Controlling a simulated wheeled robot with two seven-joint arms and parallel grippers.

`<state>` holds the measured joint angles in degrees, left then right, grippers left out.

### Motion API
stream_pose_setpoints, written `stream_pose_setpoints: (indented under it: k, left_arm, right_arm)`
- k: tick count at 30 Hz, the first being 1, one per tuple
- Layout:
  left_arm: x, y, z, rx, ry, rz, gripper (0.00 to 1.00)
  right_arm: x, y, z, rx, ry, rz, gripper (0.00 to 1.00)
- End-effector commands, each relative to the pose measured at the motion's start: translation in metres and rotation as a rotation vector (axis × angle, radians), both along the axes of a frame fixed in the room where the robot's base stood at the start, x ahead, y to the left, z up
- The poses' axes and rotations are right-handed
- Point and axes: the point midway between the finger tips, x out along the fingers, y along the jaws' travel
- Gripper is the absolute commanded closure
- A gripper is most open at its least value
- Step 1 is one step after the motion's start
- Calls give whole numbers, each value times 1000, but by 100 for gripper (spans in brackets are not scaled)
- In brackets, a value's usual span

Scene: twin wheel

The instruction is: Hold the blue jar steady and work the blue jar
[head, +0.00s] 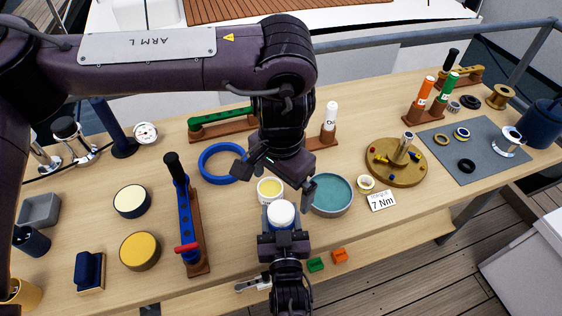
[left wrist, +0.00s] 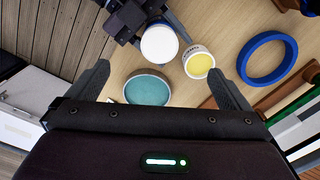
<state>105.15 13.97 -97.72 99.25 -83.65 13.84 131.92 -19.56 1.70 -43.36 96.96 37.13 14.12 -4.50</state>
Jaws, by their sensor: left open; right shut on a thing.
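A round jar with a white top (head: 281,212) stands in the jaws of my right gripper (head: 284,238), which is shut on it at the table's front. I take it for the blue jar; its side is mostly hidden. Its white top also shows in the left wrist view (left wrist: 159,43). My left gripper (head: 274,181) is open and empty above and behind this jar, its fingers pointing down. In the left wrist view the open fingers (left wrist: 158,72) spread wide, with the white top between and beyond them.
An open tub with yellow contents (head: 269,188) stands just behind the jar. A teal round dish (head: 332,195) is to its right and a blue ring (head: 219,162) to its left. A "7 Nm" card (head: 381,200) lies farther right.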

Motion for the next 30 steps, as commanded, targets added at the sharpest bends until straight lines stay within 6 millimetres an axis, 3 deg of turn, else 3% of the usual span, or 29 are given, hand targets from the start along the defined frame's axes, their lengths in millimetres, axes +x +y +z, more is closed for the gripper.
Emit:
stream_pose_setpoints:
  k: [3,10,23,24,30]
  left_arm:
    - [1,0,28,2,-7,0,0]
    - [0,0,64,2,-3,-1,0]
    - [0,0,74,1,1,-1,0]
    - [0,0,74,1,1,-1,0]
    - [0,0,74,1,1,-1,0]
  right_arm:
    - [0,0,1,1,-2,0,100]
    - [0,0,1,1,-2,0,100]
    - [0,0,1,1,-2,0,100]
    - [0,0,1,1,-2,0,43]
    - [0,0,0,0,-1,0,22]
